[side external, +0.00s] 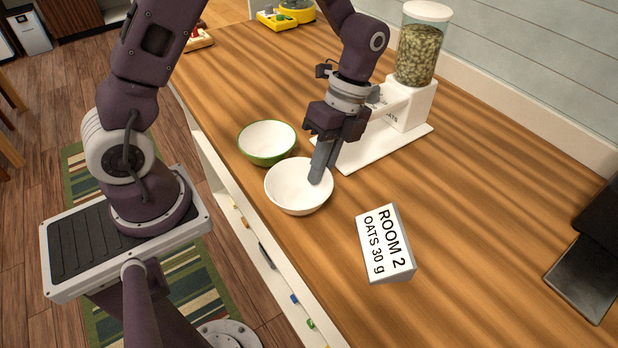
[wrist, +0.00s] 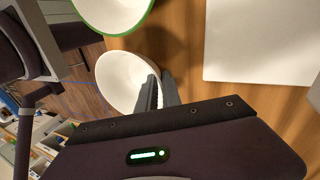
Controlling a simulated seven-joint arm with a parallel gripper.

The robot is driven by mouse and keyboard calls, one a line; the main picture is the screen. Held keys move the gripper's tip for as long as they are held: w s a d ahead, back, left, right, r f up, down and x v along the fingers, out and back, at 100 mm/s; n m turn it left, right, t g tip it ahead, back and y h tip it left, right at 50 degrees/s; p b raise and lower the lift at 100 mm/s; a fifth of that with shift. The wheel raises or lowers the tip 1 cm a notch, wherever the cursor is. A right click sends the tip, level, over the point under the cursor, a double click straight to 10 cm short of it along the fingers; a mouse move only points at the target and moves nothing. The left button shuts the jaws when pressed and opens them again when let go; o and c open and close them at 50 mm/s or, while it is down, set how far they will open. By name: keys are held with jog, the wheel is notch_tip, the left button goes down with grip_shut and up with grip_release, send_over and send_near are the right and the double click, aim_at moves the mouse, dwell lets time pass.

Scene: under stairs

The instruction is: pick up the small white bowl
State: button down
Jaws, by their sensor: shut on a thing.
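The small white bowl (side external: 291,190) sits upright at the near edge of the wooden counter, in front of a green-rimmed bowl. It also shows in the wrist view (wrist: 118,82). My gripper (side external: 318,176) points down at the bowl's right rim. Its fingers are shut on the rim, one inside the bowl and one outside, as the wrist view (wrist: 160,92) shows. I cannot tell whether the bowl is clear of the counter.
The green-outside bowl (side external: 267,140) stands close behind the white bowl. An oats dispenser (side external: 417,60) stands on a white base board (side external: 375,148) behind my gripper. A sign reading "ROOM 2 OATS 30 g" (side external: 385,243) stands to the right.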

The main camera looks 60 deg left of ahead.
notch_tip(320, 180, up, 18)
dwell(1.8)
jog(key=c, duration=2.1)
grip_release()
grip_shut()
jog(key=shift+w+f, duration=0.1)
